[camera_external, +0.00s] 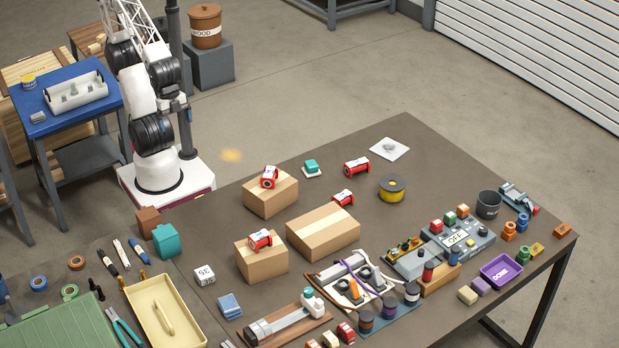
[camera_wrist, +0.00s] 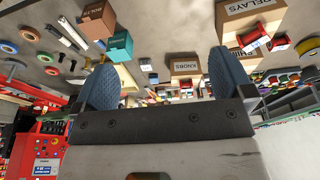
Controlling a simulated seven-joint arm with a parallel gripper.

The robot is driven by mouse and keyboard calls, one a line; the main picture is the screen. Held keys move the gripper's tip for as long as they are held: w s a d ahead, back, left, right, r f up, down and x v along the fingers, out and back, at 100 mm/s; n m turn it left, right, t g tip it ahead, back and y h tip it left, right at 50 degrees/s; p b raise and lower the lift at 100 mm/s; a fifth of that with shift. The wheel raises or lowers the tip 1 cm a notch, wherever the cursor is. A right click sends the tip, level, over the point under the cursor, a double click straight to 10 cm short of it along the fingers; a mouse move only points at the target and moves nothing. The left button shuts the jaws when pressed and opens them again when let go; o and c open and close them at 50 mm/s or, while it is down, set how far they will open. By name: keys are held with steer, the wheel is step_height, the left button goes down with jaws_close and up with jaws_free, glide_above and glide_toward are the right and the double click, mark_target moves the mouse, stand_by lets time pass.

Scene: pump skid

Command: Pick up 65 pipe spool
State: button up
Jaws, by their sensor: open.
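Several red pipe spools with white labels show in the external view. One spool (camera_external: 269,177) is on the back-left cardboard box and one (camera_external: 260,240) is on the front-left box. Red spools also show at the right of the wrist view (camera_wrist: 280,43). My gripper (camera_wrist: 165,82) is open and empty, its blue pads wide apart, away from the spools. The fingers are not clear in the external view.
Cardboard boxes (camera_external: 323,238) stand mid-table. A yellow spool (camera_external: 392,188), a control panel (camera_external: 458,240) and a purple bin (camera_external: 501,270) are to the right. A cream tray (camera_external: 150,310) and wired fixture (camera_external: 350,285) are in front. The back table edge has free room.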

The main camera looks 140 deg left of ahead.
steer(key=shift+r, duration=0.1)
steer(key=w+v, duration=0.1)
steer(key=v, duration=0.4)
steer(key=w+a+r+n+t+h, duration=0.1)
steer(key=w+a+n+t, duration=0.1)
steer(key=w+a+n, duration=0.35)
steer(key=w+a+r+n+t+h, duration=0.1)
steer(key=w+a+n+t+h, duration=0.15)
steer(key=w+n, duration=0.6)
steer(key=w+a+r+n+t+h, duration=0.1)
steer(key=w+a+n, duration=0.35)
steer(key=w, duration=0.45)
steer(key=w+a+f+n+t+y, duration=0.1)
steer(key=w+a+n+t+y, duration=0.25)
steer(key=a+n, duration=0.85)
steer(key=w+a+f+n+t+y, duration=0.3)
steer(key=a+n, duration=0.4)
steer(key=a, duration=1.1)
steer(key=shift+g, duration=0.6)
steer(key=f, duration=1)
steer(key=w+f, duration=0.1)
steer(key=f, duration=1.9)
steer(key=shift+w+a+f, duration=0.15)
steer(key=shift+a+f, duration=0.15)
steer(key=shift+f, duration=0.25)
